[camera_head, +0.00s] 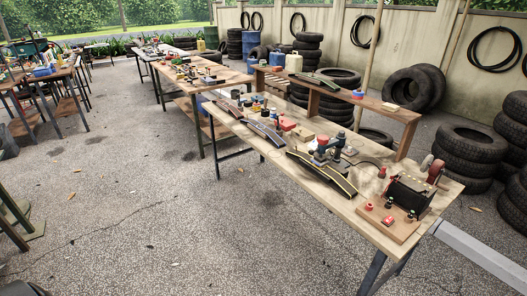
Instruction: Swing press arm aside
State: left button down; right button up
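On the near wooden table (350,207), a small dark blue and grey press-like device (322,153) stands behind a curved black strip with yellow edges (322,174). I cannot tell for certain which part is the press arm. A black box-shaped unit (409,191) sits on a wooden board (385,223) at the table's right end, with red round parts (435,171) behind it. Neither of my grippers shows in the view.
A raised wooden shelf (340,94) runs behind the table. Stacked tires (466,152) stand at the right and back. More tables stand further back. The gravel ground (170,225) at left is mostly clear.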

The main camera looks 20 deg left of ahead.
aim_at(321, 150)
jog(key=i, duration=1.25)
